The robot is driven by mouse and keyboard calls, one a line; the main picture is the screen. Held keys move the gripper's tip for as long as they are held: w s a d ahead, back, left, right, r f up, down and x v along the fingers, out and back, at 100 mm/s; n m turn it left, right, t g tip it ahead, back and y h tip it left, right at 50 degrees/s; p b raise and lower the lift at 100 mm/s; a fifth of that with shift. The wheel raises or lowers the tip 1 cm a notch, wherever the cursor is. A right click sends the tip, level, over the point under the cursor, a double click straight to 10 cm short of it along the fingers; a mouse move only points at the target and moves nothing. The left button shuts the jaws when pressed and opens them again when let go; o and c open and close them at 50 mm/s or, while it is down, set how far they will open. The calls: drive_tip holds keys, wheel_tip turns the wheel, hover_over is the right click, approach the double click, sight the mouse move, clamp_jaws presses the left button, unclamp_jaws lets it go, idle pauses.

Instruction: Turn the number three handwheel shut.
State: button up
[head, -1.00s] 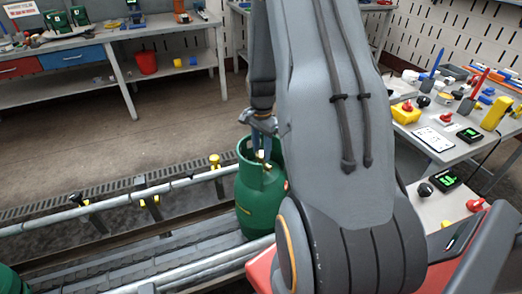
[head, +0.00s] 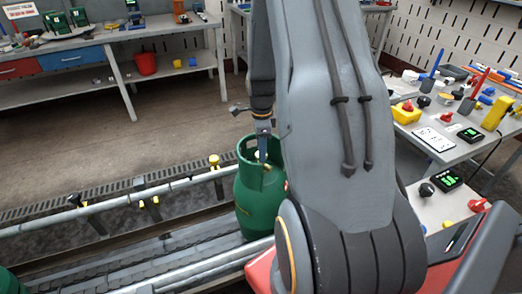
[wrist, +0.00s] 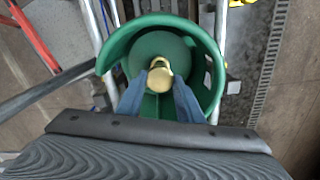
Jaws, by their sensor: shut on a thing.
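A green gas cylinder (head: 262,207) stands upright on the conveyor, with an open collar around its top. In the wrist view the collar (wrist: 110,55) rings a brass handwheel (wrist: 160,70) at its middle. My gripper (wrist: 160,84) has its two blue-grey fingers on either side of the handwheel, shut on it. In the head view my gripper (head: 263,145) reaches down into the collar from above, and the handwheel is mostly hidden. No number shows on this cylinder or its wheel.
Conveyor rails (head: 110,203) run along both sides of the rollers (head: 130,262). Part of another green cylinder (head: 10,282) shows at the lower left. A cluttered table (head: 440,150) stands at right, and a workbench (head: 90,55) stands at the back left.

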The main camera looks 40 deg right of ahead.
drive_tip(key=shift+w, duration=0.1)
idle(0.3)
drive_tip(key=o, duration=1.1)
drive_tip(key=shift+c, duration=0.2)
drive_tip(key=shift+r, duration=0.15)
drive_tip(key=shift+r+b, duration=0.75)
drive_tip(key=shift+r, duration=3)
drive_tip(key=shift+a, duration=0.1)
drive_tip(key=a+n, duration=0.2)
drive_tip(key=a, duration=0.1)
drive_tip(key=s+a+r+n, duration=0.1)
drive_tip(key=a+n, duration=0.1)
drive_tip(key=a, duration=0.1)
drive_tip(key=s+a+r+n, duration=0.1)
drive_tip(key=a+n, duration=0.1)
drive_tip(key=n, duration=0.1)
drive_tip(key=shift+s+a+r, duration=0.1)
drive_tip(key=shift+a+r, duration=0.15)
drive_tip(key=shift+a, duration=0.15)
drive_tip(key=s+a+r+n, duration=0.2)
drive_tip(key=s+a+n, duration=0.9)
drive_tip(key=a+n, duration=0.4)
drive_tip(key=shift+r+n+t, duration=0.15)
drive_tip(key=shift+n+t, duration=0.25)
drive_tip(key=shift+n, duration=0.6)
